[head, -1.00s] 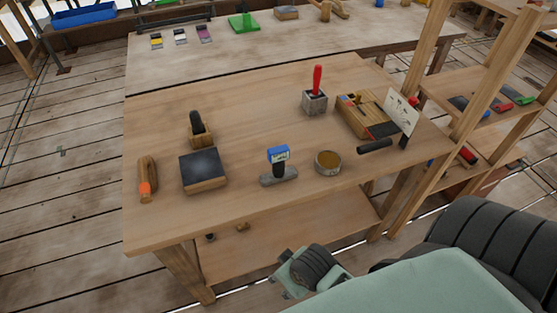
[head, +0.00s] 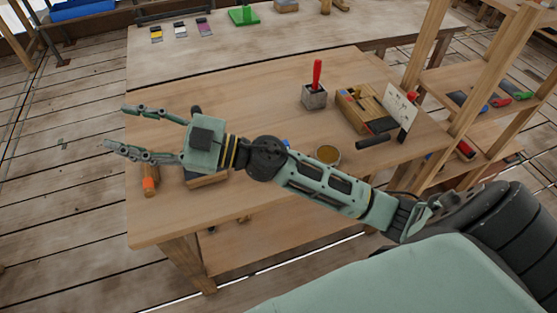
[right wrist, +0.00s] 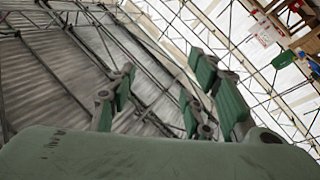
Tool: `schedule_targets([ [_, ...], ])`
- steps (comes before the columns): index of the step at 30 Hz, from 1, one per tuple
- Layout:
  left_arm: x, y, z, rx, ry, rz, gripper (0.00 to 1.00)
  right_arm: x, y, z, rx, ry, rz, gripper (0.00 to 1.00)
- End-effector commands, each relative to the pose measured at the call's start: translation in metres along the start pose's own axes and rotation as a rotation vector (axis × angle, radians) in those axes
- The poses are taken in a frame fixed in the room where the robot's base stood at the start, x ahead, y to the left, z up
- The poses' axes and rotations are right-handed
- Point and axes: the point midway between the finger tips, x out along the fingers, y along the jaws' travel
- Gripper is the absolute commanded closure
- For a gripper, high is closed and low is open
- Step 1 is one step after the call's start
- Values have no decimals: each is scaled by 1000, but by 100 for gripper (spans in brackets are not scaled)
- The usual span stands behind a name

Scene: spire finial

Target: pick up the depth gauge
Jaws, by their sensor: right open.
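The depth gauge (head: 286,144) is most likely the item with a blue head and a grey base on the wooden bench. My right arm now covers nearly all of it in the head view, and only a bit of blue shows. My right gripper (head: 118,128) is open and empty, above the bench's left edge, pointing left and well left of the gauge. In the right wrist view its green-padded fingers (right wrist: 170,100) stand apart with nothing between them. My left gripper is not in view.
The bench (head: 250,110) also holds an orange-tipped wooden tool (head: 149,180), a round tin (head: 328,155), a block with a red-handled tool (head: 315,92), and a wooden box (head: 358,112) beside a card (head: 399,108). A shelf post (head: 428,45) rises at right. The bench's back middle is clear.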

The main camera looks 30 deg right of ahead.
Motion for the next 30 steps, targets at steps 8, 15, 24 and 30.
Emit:
schedule_targets([
  [8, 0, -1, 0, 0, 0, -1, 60, -47, -60, 88, -79, -362, -683, 54],
  [15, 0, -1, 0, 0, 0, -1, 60, -181, 17, 174, -37, -1101, -906, 54],
  [24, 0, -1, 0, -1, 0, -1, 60, -287, 106, 174, 57, -1671, -791, 54],
  [30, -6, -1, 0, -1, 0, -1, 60, -298, 102, 187, 69, -1702, -784, 54],
])
